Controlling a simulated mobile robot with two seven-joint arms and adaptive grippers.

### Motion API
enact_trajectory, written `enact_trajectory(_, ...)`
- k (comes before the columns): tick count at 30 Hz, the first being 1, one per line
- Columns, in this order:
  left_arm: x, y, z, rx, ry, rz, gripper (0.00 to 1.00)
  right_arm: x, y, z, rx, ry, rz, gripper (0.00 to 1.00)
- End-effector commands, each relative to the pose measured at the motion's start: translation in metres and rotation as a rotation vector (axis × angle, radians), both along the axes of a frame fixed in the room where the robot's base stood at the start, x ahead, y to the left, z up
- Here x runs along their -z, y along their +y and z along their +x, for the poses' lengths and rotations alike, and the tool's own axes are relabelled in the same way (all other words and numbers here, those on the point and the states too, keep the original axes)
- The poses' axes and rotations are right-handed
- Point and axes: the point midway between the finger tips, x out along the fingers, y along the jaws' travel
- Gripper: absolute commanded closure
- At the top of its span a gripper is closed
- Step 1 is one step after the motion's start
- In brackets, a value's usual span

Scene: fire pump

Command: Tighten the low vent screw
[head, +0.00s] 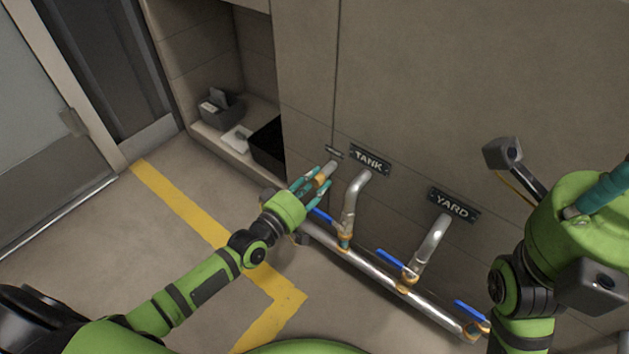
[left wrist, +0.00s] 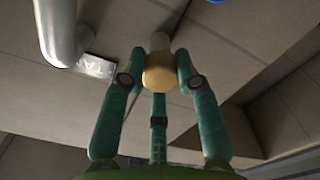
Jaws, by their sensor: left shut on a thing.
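The low vent screw, a brass-coloured knob (head: 321,179), is on the end of a short grey pipe left of the TANK sign, low on the wall. It also shows in the left wrist view as a round, tan-orange cap (left wrist: 160,74). My left gripper (head: 313,184) is shut on it, with teal fingers around its sides; they also show in the left wrist view (left wrist: 158,84). The fingers hide part of the knob. My right gripper (head: 598,194) is partly in view at the right edge, away from the screw; its fingertips are not clear.
The TANK sign (head: 370,159) and YARD sign (head: 454,205) are on the wall above bent pipes. A horizontal steel pipe (head: 370,268) with blue-handled valves (head: 391,259) runs below. A niche with a black bin (head: 268,146) is at the left. The floor with yellow stripes (head: 190,212) is clear.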

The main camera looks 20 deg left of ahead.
Motion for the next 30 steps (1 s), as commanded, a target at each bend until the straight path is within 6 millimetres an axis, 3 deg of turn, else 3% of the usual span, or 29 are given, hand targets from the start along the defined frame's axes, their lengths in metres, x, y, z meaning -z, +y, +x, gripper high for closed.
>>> enact_trajectory(6,0.001,-0.002,0.000,0.002,0.002,0.000,1.00,0.000,0.000,0.000,0.000,0.000,0.000,1.00)
enact_trajectory(7,0.001,-0.002,0.000,0.002,0.002,0.000,0.60,0.000,0.000,0.000,0.000,0.000,0.000,1.00)
enact_trajectory(8,0.001,-0.002,0.000,0.003,0.003,0.000,0.48,0.000,0.000,0.000,0.000,0.000,0.000,1.00)
enact_trajectory(9,0.001,-0.001,0.000,0.002,0.002,-0.001,0.45,0.000,0.000,0.000,0.000,0.000,0.000,1.00)
enact_trajectory(21,0.001,0.002,-0.006,0.000,0.003,-0.001,0.45,0.002,0.000,0.002,0.002,0.007,0.001,1.00)
enact_trajectory(30,0.002,0.020,-0.057,0.002,0.006,0.000,0.45,0.001,0.000,0.001,0.000,0.004,0.001,1.00)
